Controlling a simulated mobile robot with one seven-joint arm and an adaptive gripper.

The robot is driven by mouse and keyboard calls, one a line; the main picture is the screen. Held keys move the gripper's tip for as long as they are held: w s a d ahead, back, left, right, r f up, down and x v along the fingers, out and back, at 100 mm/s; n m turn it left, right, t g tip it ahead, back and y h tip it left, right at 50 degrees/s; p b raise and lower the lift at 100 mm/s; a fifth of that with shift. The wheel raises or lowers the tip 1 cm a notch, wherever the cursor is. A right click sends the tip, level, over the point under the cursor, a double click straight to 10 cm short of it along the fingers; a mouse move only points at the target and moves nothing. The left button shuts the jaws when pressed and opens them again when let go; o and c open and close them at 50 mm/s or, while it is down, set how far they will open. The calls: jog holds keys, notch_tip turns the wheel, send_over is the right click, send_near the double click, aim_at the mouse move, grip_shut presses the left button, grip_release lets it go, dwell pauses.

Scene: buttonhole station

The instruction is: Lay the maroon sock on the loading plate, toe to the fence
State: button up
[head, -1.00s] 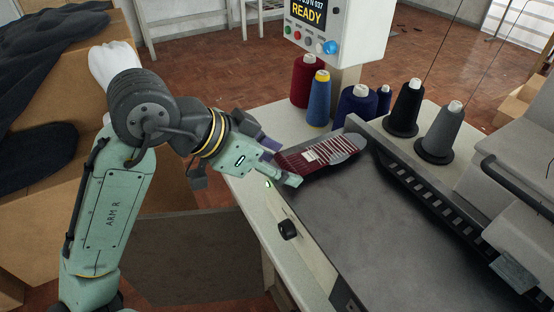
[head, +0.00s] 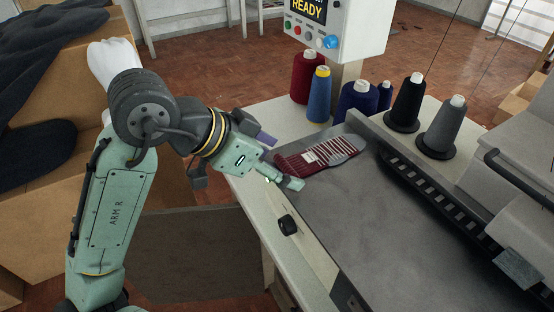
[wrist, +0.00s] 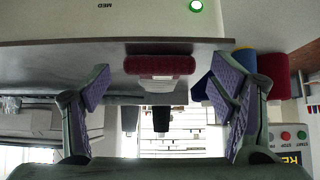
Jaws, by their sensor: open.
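The maroon sock (head: 308,158) has pale stripes, a white label and a grey toe. It lies on the grey loading plate (head: 385,225), near its far left corner. Its toe points right, to the raised fence (head: 376,138); the toe end is close to it, but I cannot tell if they touch. My gripper (head: 280,163) is open at the cuff end, with fingers spread to either side. In the wrist view, the sock's maroon cuff (wrist: 160,65) shows end-on beyond and between the open fingers (wrist: 162,84), clear of both pads.
Thread cones, including a maroon one (head: 308,77) and a blue one (head: 319,95), stand behind the plate. A black cone (head: 406,103) and a grey cone (head: 442,127) stand beyond the fence. The near plate is clear.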

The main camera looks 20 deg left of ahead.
jog(key=shift+r, duration=0.1)
jog(key=shift+r+p, duration=0.3)
jog(key=shift+p, duration=0.1)
jog(key=b+v, duration=0.1)
jog(key=v, duration=1.1)
jog(key=shift+r, duration=0.25)
